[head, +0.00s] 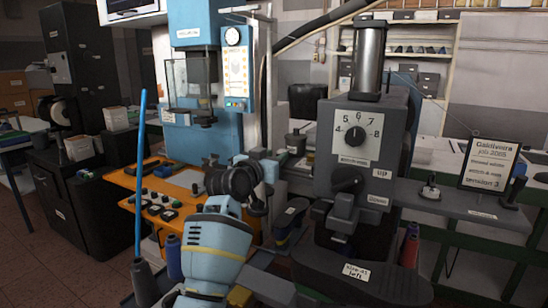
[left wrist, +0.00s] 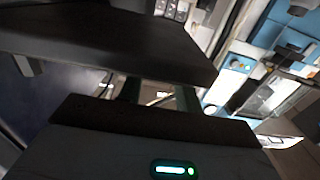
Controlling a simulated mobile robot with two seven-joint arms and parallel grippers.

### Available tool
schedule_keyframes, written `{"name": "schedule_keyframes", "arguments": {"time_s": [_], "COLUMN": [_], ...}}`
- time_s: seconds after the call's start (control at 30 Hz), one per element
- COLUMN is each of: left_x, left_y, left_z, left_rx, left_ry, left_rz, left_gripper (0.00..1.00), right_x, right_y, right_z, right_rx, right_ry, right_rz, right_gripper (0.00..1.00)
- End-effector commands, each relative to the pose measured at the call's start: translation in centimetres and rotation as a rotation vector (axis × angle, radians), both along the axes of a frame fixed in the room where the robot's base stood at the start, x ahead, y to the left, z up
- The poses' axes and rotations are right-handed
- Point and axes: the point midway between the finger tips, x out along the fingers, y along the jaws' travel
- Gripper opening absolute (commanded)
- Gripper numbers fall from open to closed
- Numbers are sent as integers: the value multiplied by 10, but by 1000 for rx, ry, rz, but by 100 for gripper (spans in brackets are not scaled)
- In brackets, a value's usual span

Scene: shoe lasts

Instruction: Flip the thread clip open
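A dark grey machine (head: 362,150) with a 4-to-8 dial (head: 356,136) and UP and DOWN labels stands right of centre in the head view. A thin thread runs down to its right, toward small fittings on the grey shelf. I cannot make out for certain which part is the thread clip. My left arm rises from the bottom in the head view, its black wrist in front of the orange bench. In the left wrist view my left gripper (left wrist: 160,95) shows two fingers apart, with a gap between them. A dark slab (left wrist: 110,45) hides their tips. My right gripper is not visible.
A sign (head: 487,163) stands on the shelf (head: 450,205) at right. A blue machine (head: 195,85) rises behind my left arm. Thread cones (head: 174,258) stand at lower left, near a tall blue rod (head: 140,180).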

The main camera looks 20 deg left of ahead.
Motion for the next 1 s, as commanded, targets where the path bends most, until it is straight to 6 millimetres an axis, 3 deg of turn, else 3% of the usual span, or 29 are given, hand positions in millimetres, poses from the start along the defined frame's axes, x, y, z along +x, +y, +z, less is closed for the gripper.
{"name": "schedule_keyframes", "arguments": {"time_s": [0.37,0.67,1.0], "left_x": [4,4,4], "left_y": [-1,-1,-1], "left_z": [0,-1,2], "left_rx": [1,1,8], "left_ry": [1,1,31], "left_rz": [0,0,1], "left_gripper": [35,0,0], "right_x": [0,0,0], "right_y": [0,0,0], "right_z": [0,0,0], "right_rx": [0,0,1], "right_ry": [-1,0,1], "right_rz": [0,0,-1], "right_gripper": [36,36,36]}}
